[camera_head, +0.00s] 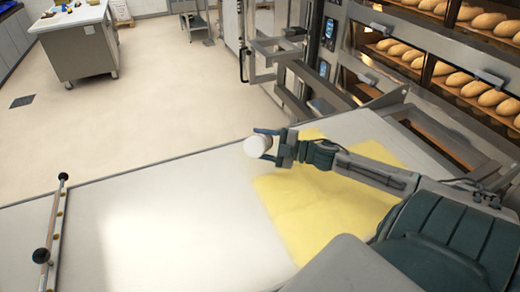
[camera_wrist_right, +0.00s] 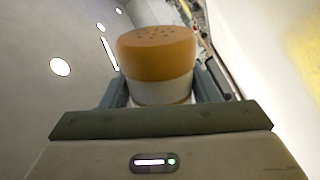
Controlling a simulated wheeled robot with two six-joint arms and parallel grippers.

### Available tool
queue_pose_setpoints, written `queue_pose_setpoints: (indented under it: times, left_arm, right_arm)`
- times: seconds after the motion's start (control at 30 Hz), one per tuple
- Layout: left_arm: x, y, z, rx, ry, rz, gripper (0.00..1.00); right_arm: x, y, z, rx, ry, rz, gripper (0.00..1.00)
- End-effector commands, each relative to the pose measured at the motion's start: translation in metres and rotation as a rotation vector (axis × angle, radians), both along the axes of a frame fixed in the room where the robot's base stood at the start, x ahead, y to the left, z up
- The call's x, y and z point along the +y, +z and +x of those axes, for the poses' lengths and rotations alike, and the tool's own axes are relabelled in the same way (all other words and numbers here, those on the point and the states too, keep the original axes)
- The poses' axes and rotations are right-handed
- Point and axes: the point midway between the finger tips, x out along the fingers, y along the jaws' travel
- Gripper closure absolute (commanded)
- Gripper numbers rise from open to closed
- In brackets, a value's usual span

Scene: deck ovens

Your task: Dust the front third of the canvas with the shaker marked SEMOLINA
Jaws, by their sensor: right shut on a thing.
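My right gripper (camera_head: 270,147) is shut on a white shaker (camera_head: 256,147) above the canvas. In the right wrist view the shaker (camera_wrist_right: 162,90) has an orange-tan cap (camera_wrist_right: 158,50) with small holes, between the two fingers (camera_wrist_right: 162,85). In the head view only its plain white round side shows, without the cap. No marking can be read, and its exact tilt is hard to tell. The pale canvas (camera_head: 160,215) stretches across the foreground. A yellow patch (camera_head: 305,215) covers part of its right side, partly hidden by my right arm. My left gripper is not in view.
A rail with dark knobs (camera_head: 52,225) stands across the canvas at the left. Deck ovens with loaves (camera_head: 470,85) and a metal frame (camera_head: 290,60) are at the back right. A worktable (camera_head: 80,45) stands far back left, with open floor between.

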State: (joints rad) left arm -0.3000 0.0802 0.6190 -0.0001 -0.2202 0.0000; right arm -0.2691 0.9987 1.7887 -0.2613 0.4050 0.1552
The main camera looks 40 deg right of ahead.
Motion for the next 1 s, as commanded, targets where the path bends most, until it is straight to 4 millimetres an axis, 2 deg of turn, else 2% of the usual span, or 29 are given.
queue_pose_setpoints:
  times: [0.6,0.7,1.0]
  left_arm:
    - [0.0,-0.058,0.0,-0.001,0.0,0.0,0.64]
    - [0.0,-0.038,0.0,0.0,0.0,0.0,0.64]
    - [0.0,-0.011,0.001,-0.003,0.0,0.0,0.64]
  right_arm:
    - [-0.056,-0.003,0.036,-0.005,0.001,-0.005,0.73]
    - [-0.048,0.007,0.03,-0.001,0.003,0.001,0.73]
    - [-0.02,0.005,0.013,-0.001,0.002,0.001,0.73]
